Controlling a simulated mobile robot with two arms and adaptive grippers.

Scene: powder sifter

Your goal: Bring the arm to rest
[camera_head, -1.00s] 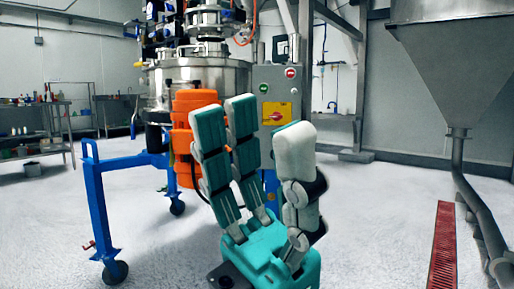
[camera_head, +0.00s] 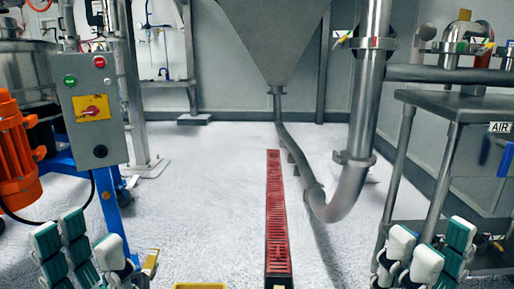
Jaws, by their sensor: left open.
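My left gripper (camera_head: 88,246) is at the lower left corner, in front of the blue frame. Its white and teal fingers stand upright and apart, with nothing between them. My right gripper (camera_head: 436,248) is at the lower right, in front of the steel table's legs. Its fingers also point up and look spread and empty. The lower parts of both grippers and most of both arms are cut off by the bottom edge.
A grey control box (camera_head: 91,110) and an orange motor (camera_head: 16,155) stand at left. A hopper (camera_head: 275,45) hangs behind a red floor grate (camera_head: 277,215). A steel pipe (camera_head: 362,110) and table (camera_head: 455,105) are at right. A yellow object (camera_head: 200,286) shows at the bottom.

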